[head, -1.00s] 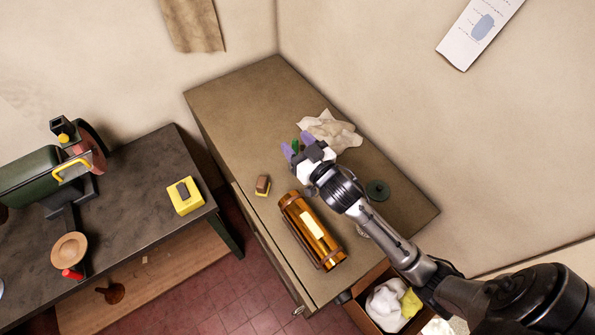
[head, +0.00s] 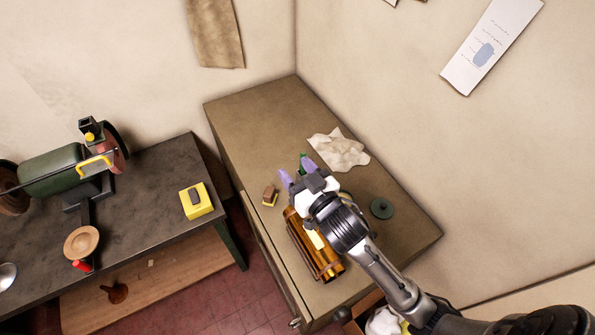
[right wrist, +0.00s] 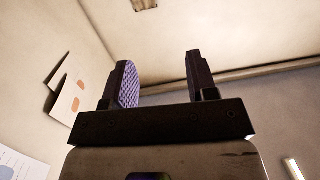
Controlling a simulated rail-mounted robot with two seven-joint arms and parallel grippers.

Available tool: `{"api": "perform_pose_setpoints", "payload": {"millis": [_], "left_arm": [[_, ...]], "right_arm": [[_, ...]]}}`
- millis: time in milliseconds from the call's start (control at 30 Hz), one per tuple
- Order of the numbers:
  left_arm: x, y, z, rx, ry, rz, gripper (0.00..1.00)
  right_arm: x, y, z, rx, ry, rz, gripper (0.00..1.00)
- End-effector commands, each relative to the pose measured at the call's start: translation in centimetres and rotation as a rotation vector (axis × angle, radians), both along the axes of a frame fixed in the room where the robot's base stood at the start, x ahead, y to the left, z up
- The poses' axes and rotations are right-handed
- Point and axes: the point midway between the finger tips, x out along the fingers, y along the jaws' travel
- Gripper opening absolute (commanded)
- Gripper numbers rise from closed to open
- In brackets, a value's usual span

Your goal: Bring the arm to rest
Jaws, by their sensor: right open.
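My right gripper (head: 297,171) is open, its two purple-padded fingers apart, above the brown cabinet top (head: 255,120) in the head view. In the right wrist view its fingers (right wrist: 160,80) are apart with nothing between them, facing upper walls and ceiling. My left gripper is in neither view.
A crumpled cloth (head: 340,151), a small green thing (head: 304,159), a dark green disc (head: 381,208) and a brown-and-yellow block (head: 269,194) lie near the gripper. A dark bench (head: 150,205) holds a green grinding machine (head: 52,171). The cabinet's far end is clear.

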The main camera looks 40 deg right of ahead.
Motion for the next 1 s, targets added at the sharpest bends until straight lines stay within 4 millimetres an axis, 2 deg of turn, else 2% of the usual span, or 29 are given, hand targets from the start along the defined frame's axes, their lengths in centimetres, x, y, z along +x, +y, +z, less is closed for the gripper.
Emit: {"api": "perform_pose_setpoints", "payload": {"millis": [500,633,767,933,1000], "left_arm": [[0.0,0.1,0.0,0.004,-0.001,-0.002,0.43],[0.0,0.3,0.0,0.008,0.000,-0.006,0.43],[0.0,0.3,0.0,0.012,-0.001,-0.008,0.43],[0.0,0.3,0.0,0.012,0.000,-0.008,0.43],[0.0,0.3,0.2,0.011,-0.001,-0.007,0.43]], "right_arm": [[0.0,-0.1,-0.2,-0.038,0.010,-0.004,0.53],[-0.2,-0.9,-2.3,-0.129,0.150,-0.044,0.53],[-1.4,-1.3,-4.5,-0.199,0.337,-0.054,0.53],[-4.0,-1.0,-6.4,-0.249,0.556,-0.017,0.53],[-5.9,-0.6,-7.8,-0.255,0.659,0.015,0.53]]}}
